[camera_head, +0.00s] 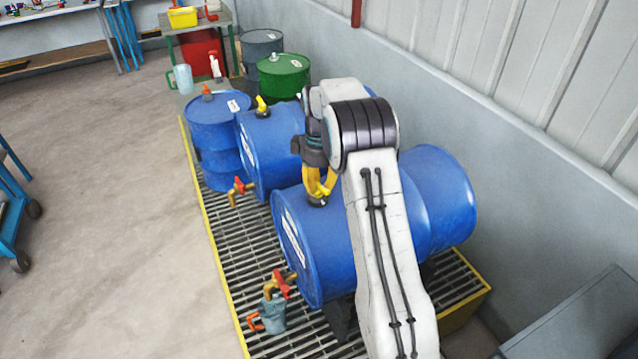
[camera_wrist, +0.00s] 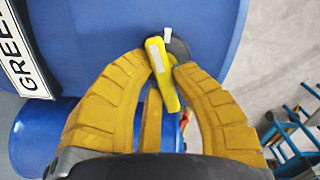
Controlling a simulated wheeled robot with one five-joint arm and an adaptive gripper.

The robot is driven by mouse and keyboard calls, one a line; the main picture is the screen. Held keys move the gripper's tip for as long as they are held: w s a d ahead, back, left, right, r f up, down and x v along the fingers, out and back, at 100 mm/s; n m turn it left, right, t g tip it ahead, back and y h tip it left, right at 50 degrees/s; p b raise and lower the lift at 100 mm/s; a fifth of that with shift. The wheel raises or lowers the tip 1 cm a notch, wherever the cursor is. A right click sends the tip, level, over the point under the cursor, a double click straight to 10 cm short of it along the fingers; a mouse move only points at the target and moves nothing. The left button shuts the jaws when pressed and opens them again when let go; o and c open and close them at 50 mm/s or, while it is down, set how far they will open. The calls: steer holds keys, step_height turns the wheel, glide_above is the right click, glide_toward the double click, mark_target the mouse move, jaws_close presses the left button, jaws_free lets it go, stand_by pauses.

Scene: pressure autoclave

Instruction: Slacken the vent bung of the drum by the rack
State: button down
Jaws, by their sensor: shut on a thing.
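A large blue drum (camera_head: 300,250) lies on its side on a stand in the head view, with a red-handled tap (camera_head: 281,284) low on its end. My gripper (camera_head: 318,188) is on top of this drum, at a dark fitting (camera_head: 317,202). In the wrist view my gripper (camera_wrist: 165,85) has its yellow fingers closed around a yellow vent bung (camera_wrist: 160,58) with a pale patch. The bung stands by a dark round base (camera_wrist: 179,48) on the blue drum (camera_wrist: 110,25). A label reading "GREE" (camera_wrist: 25,60) is partly cut off. The fingers hide the bung's lower part.
A second lying blue drum (camera_head: 262,150) has its own yellow bung (camera_head: 262,103). An upright blue drum (camera_head: 214,125), a green drum (camera_head: 284,75) and a grey drum (camera_head: 262,45) stand behind. A jug (camera_head: 268,314) is on the grating (camera_head: 225,235).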

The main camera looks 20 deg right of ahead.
steer(key=n, duration=0.6)
steer(key=shift+w+a+f+n, duration=0.1)
steer(key=shift+n, duration=0.2)
steer(key=n, duration=0.6)
steer(key=shift+a, duration=0.1)
steer(key=n, duration=0.6)
steer(key=shift+a+n, duration=0.2)
steer(key=shift+n, duration=0.1)
steer(key=n, duration=0.6)
steer(key=shift+a, duration=0.1)
steer(key=shift+n, duration=0.3)
steer(key=c, duration=1)
jaws_free()
steer(key=shift+o, duration=0.2)
step_height(320, 180, up, 12)
